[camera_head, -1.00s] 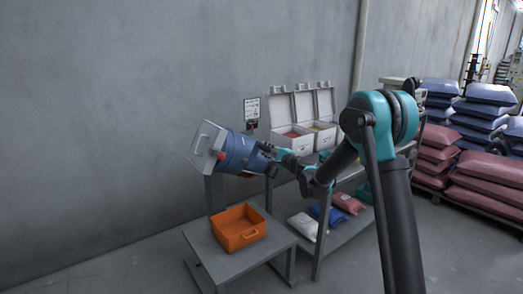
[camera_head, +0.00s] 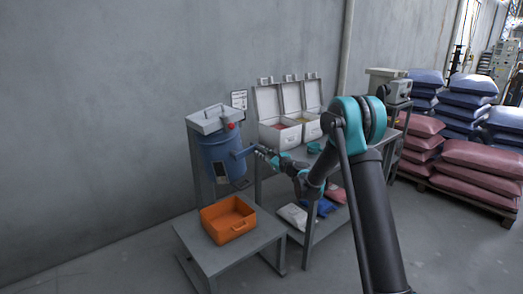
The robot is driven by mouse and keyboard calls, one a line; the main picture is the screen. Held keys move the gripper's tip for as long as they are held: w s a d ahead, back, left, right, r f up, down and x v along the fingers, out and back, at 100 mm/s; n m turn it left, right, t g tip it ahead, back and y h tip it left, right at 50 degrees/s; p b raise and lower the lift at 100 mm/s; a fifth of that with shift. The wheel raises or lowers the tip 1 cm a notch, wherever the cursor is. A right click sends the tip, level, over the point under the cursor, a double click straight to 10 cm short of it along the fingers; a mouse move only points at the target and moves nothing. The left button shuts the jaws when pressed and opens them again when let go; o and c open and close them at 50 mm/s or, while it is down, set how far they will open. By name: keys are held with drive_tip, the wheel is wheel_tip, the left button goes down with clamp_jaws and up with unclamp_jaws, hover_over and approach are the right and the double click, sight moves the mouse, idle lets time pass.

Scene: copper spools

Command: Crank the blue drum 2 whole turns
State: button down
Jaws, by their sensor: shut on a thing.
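The blue drum (camera_head: 219,162) hangs nearly upright on its grey stand (camera_head: 194,160), with its pale lid (camera_head: 213,119) on top and a small red part (camera_head: 231,126) at the lid's edge. A crank handle (camera_head: 243,153) sticks out at the drum's right side. My gripper (camera_head: 262,151) is at the crank's outer end and is shut on it. The fingers are small and partly hidden, so the exact hold is unclear.
An orange tray (camera_head: 229,221) stands on a low grey table (camera_head: 205,259) below the drum. Several open white bins (camera_head: 281,136) stand on a shelf behind my arm. Stacked red sacks (camera_head: 481,170) and blue sacks (camera_head: 467,105) are at the right.

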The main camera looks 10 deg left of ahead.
drive_tip(key=shift+w+d+f+m, duration=0.1)
drive_tip(key=shift+f+m, duration=0.8)
drive_tip(key=shift+m, duration=0.1)
drive_tip(key=c, duration=1.3)
unclamp_jaws()
drive_tip(key=v, duration=1.2)
